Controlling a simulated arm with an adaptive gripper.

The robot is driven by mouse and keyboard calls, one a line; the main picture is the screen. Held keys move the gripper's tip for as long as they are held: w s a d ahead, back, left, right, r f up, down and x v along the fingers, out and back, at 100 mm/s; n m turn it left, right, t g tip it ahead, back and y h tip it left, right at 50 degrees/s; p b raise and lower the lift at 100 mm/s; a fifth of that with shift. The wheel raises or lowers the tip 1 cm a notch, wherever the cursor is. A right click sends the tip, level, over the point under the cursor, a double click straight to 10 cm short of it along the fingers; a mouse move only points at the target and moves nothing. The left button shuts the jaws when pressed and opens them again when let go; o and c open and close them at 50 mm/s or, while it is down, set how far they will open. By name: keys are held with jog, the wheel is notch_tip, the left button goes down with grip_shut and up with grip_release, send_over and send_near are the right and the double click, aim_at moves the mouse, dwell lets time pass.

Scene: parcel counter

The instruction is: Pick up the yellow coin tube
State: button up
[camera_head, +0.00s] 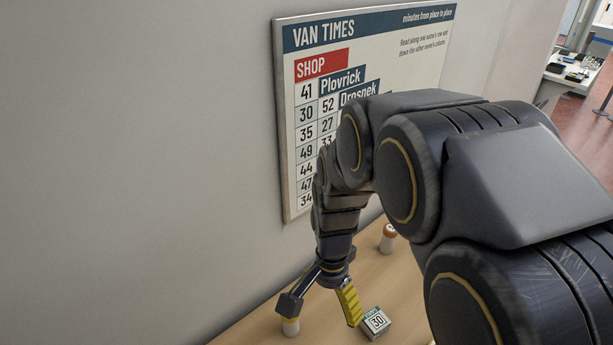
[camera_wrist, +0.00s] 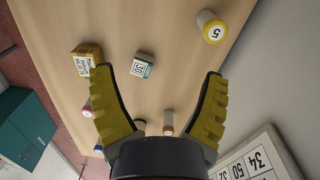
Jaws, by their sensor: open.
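The yellow coin tube (camera_wrist: 212,27) has a round yellow cap marked 5 over a pale body. It stands on the counter at the upper right of the wrist view, beyond the right finger's tip and outside the jaws.
A small block marked 30 (camera_wrist: 142,65) lies ahead of the jaws; a yellow box (camera_wrist: 86,60) is by the left finger. A brown-capped tube (camera_wrist: 167,122) and other tubes stand nearer the wrist. The wall board (camera_head: 370,85) rises behind my arm.

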jog(key=w+a+f+m, duration=0.1)
jog(key=a+f, duration=0.1)
jog(key=f, duration=0.1)
jog(key=w+a+f+m, duration=0.1)
jog(key=w+a+f, duration=0.1)
jog(key=f, duration=0.1)
jog(key=w+a+f+m, duration=0.1)
jog(key=w+a+f, duration=0.1)
jog(key=a+f, duration=0.1)
jog(key=shift+f+m+t, duration=0.25)
jog(key=shift+m+t, duration=0.05)
jog(key=shift+m, duration=0.1)
jog(key=shift+w+a+f, duration=0.1)
jog(key=shift+a+f, duration=0.05)
jog(key=shift+f, duration=3.8)
jog(key=c, duration=1.2)
